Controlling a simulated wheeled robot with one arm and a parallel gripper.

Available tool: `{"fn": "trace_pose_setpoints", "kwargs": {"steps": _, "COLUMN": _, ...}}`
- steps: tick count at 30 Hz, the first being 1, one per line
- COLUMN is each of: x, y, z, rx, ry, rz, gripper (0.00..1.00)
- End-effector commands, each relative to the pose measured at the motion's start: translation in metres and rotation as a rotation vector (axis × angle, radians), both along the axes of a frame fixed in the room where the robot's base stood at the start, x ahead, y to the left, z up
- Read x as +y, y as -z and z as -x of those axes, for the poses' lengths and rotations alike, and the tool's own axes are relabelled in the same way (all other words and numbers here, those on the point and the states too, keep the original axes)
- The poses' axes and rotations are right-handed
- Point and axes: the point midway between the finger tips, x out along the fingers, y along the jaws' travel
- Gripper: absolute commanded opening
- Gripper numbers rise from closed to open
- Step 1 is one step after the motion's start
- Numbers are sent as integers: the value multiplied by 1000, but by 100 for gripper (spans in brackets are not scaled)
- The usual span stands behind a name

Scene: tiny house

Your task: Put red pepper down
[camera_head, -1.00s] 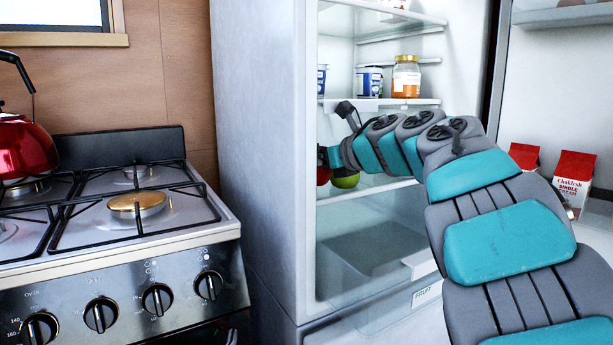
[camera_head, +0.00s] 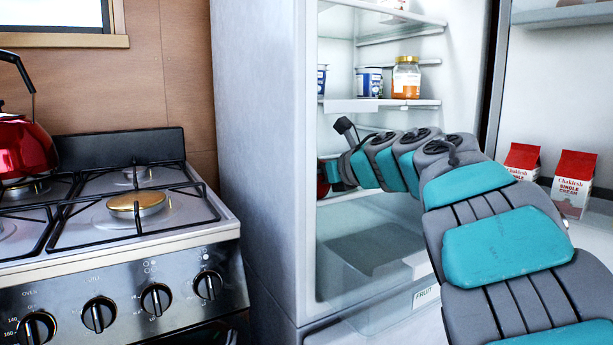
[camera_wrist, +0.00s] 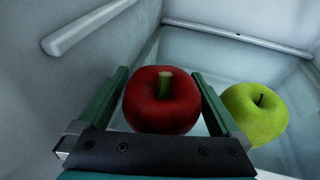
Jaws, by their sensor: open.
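The red pepper (camera_wrist: 160,103) with its green stem sits between the two fingers of my gripper (camera_wrist: 162,95) in the wrist view, over a glass fridge shelf (camera_wrist: 205,60). The fingers are open, one on each side of it; the left finger looks very close to it. In the head view a small red part of the pepper (camera_head: 322,182) shows at the fridge's left edge, and my arm hides most of the gripper. Whether the pepper's underside touches the shelf is hidden.
A green apple (camera_wrist: 256,112) lies just right of my right finger. The fridge wall (camera_wrist: 60,90) is close on the left. A shelf above holds a jar (camera_head: 406,78) and a tub (camera_head: 369,82). Cartons (camera_head: 573,183) stand in the door. A stove (camera_head: 120,215) is left of the fridge.

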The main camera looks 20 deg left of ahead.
Motion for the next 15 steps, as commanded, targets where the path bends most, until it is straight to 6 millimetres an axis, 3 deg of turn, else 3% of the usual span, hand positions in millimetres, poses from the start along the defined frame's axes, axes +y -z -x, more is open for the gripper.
{"fn": "trace_pose_setpoints", "kwargs": {"steps": 6, "x": 0, "y": -6, "z": 0, "rx": 0, "ry": 0, "rz": -1, "gripper": 100}}
{"fn": "trace_pose_setpoints", "kwargs": {"steps": 15, "x": -45, "y": -19, "z": 22, "rx": -3, "ry": 4, "rz": 0, "gripper": 100}}
